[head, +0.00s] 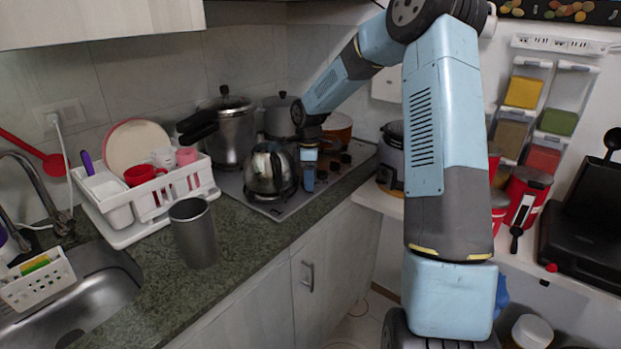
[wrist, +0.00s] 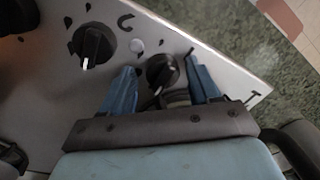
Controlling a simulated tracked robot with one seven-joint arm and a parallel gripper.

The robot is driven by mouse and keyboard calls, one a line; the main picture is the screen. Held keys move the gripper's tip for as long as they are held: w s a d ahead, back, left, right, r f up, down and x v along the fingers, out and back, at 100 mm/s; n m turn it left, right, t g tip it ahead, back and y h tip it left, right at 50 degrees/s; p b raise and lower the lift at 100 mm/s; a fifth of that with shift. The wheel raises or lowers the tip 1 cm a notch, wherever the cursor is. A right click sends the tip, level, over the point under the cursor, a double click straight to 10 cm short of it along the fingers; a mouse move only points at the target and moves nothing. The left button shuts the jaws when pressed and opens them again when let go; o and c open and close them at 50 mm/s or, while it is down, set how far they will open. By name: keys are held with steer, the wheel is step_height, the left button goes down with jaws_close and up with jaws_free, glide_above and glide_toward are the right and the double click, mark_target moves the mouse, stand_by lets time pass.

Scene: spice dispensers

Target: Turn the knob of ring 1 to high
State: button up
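The stove top (head: 276,211) is a grey metal plate set in the counter, with black knobs along its right side. In the wrist view, one black knob (wrist: 163,74) sits between the two blue fingers of my gripper (wrist: 160,65). The fingers are apart, one on each side of that knob, with gaps visible; I cannot tell if either touches it. A second black knob (wrist: 93,44) with a white pointer line pointing down the picture is to the left. In the head view my gripper (head: 308,180) is low over the knob area. Which knob belongs to ring 1 is not readable.
A shiny kettle (head: 268,170) stands just left of my gripper. A pressure cooker (head: 228,130) and another pot (head: 280,115) stand behind. A grey cup (head: 193,233) and a white dish rack (head: 150,205) are on the green counter (wrist: 245,35). The counter's front edge is nearby.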

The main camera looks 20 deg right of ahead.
steer(key=c, duration=0.9)
steer(key=shift+d+r, duration=0.1)
steer(key=shift+m, duration=0.3)
steer(key=m, duration=0.9)
steer(key=shift+r+t+y, duration=0.1)
steer(key=shift+t+y, duration=0.2)
steer(key=shift+m, duration=0.3)
